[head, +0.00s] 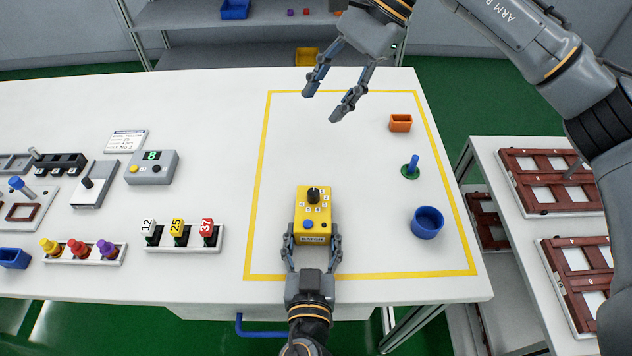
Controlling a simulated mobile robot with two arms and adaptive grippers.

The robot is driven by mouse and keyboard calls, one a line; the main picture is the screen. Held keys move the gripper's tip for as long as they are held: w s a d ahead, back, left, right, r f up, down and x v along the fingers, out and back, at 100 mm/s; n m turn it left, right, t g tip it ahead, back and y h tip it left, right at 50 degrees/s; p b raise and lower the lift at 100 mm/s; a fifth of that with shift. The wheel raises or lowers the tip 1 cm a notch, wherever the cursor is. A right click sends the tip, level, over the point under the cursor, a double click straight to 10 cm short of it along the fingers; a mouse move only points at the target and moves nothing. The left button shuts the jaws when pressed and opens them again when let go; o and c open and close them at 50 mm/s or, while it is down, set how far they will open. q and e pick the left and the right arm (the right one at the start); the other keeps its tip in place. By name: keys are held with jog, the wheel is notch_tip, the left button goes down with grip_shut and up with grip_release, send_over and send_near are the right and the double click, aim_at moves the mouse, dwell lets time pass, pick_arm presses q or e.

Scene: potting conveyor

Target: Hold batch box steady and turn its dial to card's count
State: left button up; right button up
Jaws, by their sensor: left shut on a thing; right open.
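The yellow batch box (325,222) lies on the white table inside the yellow outline. It has a black dial (313,195) near its far end, with small numbers around it, a blue button and a label at its near end. My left gripper (311,240) is shut on the near end of the box, one finger on each side. My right gripper (322,106) is open and empty above the far part of the outlined area, apart from the box. A white card (127,141) with small print stands at the left; its text is too small to read surely.
An orange bin (400,123), a green base with a blue peg (411,168) and a blue cup (427,222) stand right of the box. Left are a grey display unit (152,168) reading 8 and a rack of numbered tags (182,239). Table around the dial is clear.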

aim_at(314, 191)
jog(key=s+f+h, duration=0.1)
jog(key=f, duration=0.4)
jog(key=s+a+f+h, duration=0.1)
jog(key=s+f, duration=0.1)
jog(key=f, duration=0.3)
jog(key=s+a+f+g+h, duration=0.1)
jog(key=s+f, duration=0.1)
jog(key=f, duration=0.3)
jog(key=shift+s+f, duration=0.25)
jog(key=shift+f, duration=0.05)
grip_shut()
